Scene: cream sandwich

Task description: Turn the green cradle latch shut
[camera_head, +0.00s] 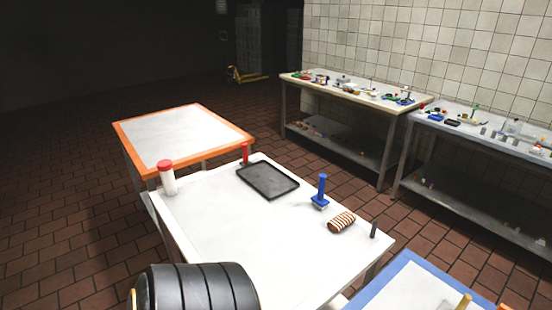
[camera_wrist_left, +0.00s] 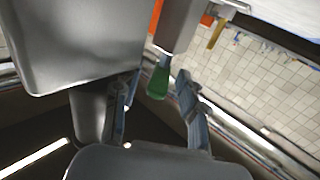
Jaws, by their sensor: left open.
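In the left wrist view a green tab-like piece (camera_wrist_left: 158,83), which looks like the cradle latch, hangs below a grey metal block (camera_wrist_left: 180,25). My left gripper (camera_wrist_left: 159,76) is open, its two fingers on either side of the green piece in the picture. A gap shows on both sides; I cannot tell how deep the piece lies between the fingers. The latch and the left gripper do not show in the head view. My right gripper is in neither view.
In the head view a white table (camera_head: 250,230) holds a black tray (camera_head: 267,181), a red-capped shaker (camera_head: 167,178), a blue-handled tool (camera_head: 321,192) and a striped brown cake (camera_head: 341,222). An orange-edged table (camera_head: 121,134) stands left, a blue-edged one (camera_head: 378,288) at lower right.

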